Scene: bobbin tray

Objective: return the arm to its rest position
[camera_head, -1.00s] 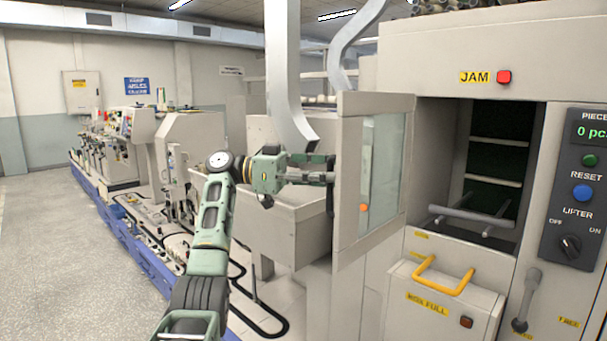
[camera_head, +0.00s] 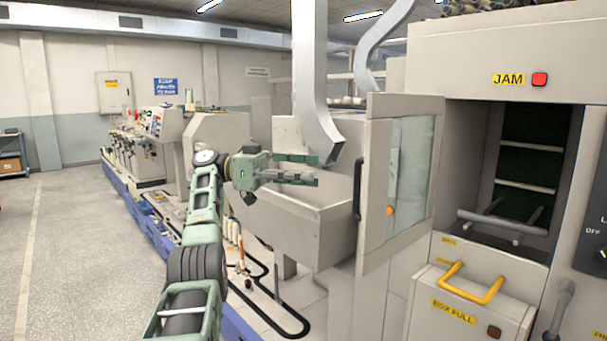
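My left arm comes up from the bottom of the head view, green and black. Its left gripper (camera_head: 317,169) points right, with its two fingers apart and nothing between them. The fingertips are left of the open glazed door (camera_head: 410,180) and its dark vertical handle (camera_head: 357,187), with a visible gap to the handle in the picture. The gripper shows in front of a beige sloped bin (camera_head: 300,220) on the machine. My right gripper is not in view.
The machine's open compartment (camera_head: 515,185) with a grey bar is at the right. Below it is a box with a yellow handle (camera_head: 470,288). A grey duct (camera_head: 312,80) comes down behind the gripper. Open floor (camera_head: 80,250) lies at the left.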

